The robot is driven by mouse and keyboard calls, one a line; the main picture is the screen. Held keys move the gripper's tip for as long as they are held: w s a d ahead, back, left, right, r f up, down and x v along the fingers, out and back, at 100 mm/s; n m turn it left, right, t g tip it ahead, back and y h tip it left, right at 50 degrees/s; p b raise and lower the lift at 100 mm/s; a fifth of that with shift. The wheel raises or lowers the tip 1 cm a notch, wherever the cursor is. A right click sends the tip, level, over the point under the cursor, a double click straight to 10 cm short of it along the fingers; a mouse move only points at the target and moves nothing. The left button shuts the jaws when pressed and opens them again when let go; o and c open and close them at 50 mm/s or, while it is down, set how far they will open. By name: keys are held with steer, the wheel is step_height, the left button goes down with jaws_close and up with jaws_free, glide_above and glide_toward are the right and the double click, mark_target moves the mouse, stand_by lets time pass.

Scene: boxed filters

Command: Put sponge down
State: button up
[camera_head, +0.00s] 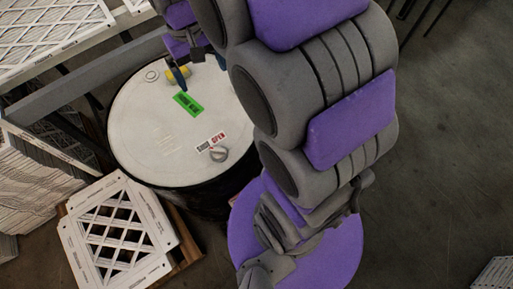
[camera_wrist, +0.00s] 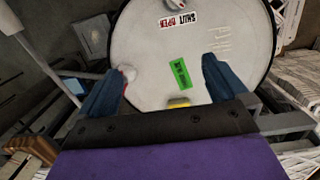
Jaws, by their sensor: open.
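A small yellow sponge (camera_head: 178,74) shows at the far edge of the white lid of a black drum (camera_head: 150,135). It appears to rest on the lid, beside a green label (camera_head: 188,104). My gripper (camera_head: 198,72) is over that far part of the lid. In the wrist view, my gripper (camera_wrist: 164,74) has its two blue fingers wide apart with nothing clamped between them. The sponge (camera_wrist: 179,101) lies between the fingers, close to the palm edge, which hides part of it. The drum lid (camera_wrist: 180,50) fills the space beyond the fingertips.
A metal ring (camera_head: 218,154) and a shut/open label (camera_head: 211,140) are on the lid. White lattice filters are stacked at the upper left (camera_head: 50,35), and another stack (camera_head: 118,230) stands on a pallet at the lower left. The floor at right (camera_head: 440,150) is largely clear.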

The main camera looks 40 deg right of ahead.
steer(key=s+f, duration=0.2)
steer(key=s, duration=2.1)
steer(key=shift+s+a+f+g, duration=0.15)
steer(key=shift+a+f+g, duration=0.15)
steer(key=shift+a+f, duration=0.1)
steer(key=shift+c, duration=0.5)
